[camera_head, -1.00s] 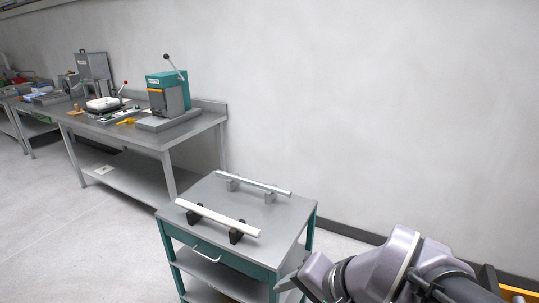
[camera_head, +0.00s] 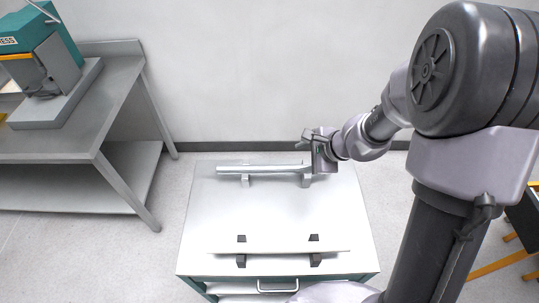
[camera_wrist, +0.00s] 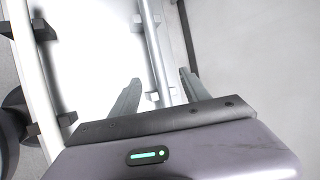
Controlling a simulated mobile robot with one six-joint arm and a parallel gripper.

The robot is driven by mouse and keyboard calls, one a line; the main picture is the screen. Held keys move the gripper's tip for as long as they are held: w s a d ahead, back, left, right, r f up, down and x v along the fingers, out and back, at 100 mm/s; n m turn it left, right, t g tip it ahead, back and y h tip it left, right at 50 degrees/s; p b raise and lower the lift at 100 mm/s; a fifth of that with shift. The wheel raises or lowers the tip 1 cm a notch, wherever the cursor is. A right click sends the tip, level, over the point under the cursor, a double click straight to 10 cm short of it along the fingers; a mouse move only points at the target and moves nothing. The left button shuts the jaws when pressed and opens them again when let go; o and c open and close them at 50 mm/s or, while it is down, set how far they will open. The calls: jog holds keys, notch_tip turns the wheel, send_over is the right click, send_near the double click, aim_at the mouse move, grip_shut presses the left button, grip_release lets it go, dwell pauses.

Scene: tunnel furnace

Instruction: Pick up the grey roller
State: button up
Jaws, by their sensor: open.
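The grey roller (camera_head: 250,169) lies across its holders on the far side of the cart top in the head view. In the wrist view the grey roller (camera_wrist: 153,45) runs lengthwise between the two fingers, with a gap on each side. My gripper (camera_head: 311,148) is at the roller's right end in the head view. My gripper (camera_wrist: 160,88) is open and empty in the wrist view. The gripper hides the roller's right end in the head view. Whether the fingers are level with the roller is hard to tell.
A white roller (camera_head: 280,250) lies on two dark holders near the front of the cart top (camera_head: 205,220); it also shows at the left of the wrist view (camera_wrist: 32,85). A workbench (camera_head: 110,100) with a teal press (camera_head: 45,65) stands at left. The wall is behind the cart.

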aim_at(279, 168)
jog(key=b+x, duration=0.2)
jog(key=x, duration=0.3)
jog(key=b+x, duration=0.1)
jog(key=x, duration=0.5)
jog(key=b+x, duration=0.2)
jog(key=x, duration=0.3)
jog(key=shift+s+f+b, duration=0.3)
jog(key=shift+f+b, duration=0.05)
jog(key=shift+r, duration=0.1)
jog(key=shift+c, duration=0.3)
grip_shut()
